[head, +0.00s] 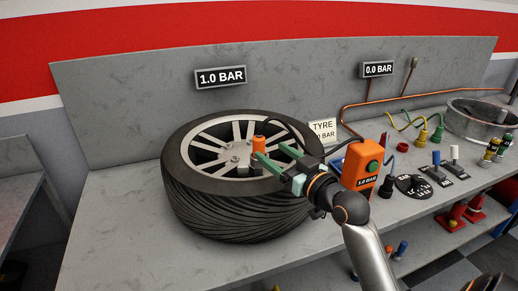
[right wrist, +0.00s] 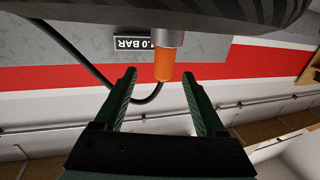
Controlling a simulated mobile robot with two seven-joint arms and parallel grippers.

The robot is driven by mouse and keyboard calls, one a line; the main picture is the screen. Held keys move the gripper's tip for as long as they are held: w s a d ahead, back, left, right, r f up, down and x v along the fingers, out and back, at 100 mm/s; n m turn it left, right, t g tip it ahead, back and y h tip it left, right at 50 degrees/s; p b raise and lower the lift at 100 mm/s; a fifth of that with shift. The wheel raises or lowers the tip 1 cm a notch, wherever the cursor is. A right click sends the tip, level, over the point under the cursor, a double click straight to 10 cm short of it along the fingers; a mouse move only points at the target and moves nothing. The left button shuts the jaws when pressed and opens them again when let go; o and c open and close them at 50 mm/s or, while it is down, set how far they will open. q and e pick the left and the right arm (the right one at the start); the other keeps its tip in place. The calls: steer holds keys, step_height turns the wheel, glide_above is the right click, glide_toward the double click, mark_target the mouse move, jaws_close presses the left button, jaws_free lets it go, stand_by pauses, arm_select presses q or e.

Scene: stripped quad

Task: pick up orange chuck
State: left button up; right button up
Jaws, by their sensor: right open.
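The orange chuck (head: 258,143) stands upright over the wheel of the tyre (head: 228,210), which lies flat on the grey bench. In the right wrist view the chuck (right wrist: 163,62) hangs below a metal stem, between the tips of the two green fingers or just beyond them; I cannot tell which. My right gripper (head: 271,152) is open, reaching over the tyre from the right, with the chuck close to its fingertips. It also shows in the right wrist view (right wrist: 160,76), and its fingers appear clear of the chuck. My left gripper is not in view.
A black hose (right wrist: 95,68) curves near the chuck. An orange box reading 1.0 BAR (head: 361,167) stands right of the tyre, near my right arm. A TYRE sign (head: 322,131) stands behind. Several coloured fittings and a metal ring (head: 475,122) fill the right side. The bench's left part (head: 115,215) is clear.

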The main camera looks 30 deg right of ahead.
mark_target(263, 147)
steer(key=w, duration=0.4)
steer(key=shift+w+a, duration=0.2)
steer(key=shift+a, duration=0.15)
jaws_close()
stand_by(0.3)
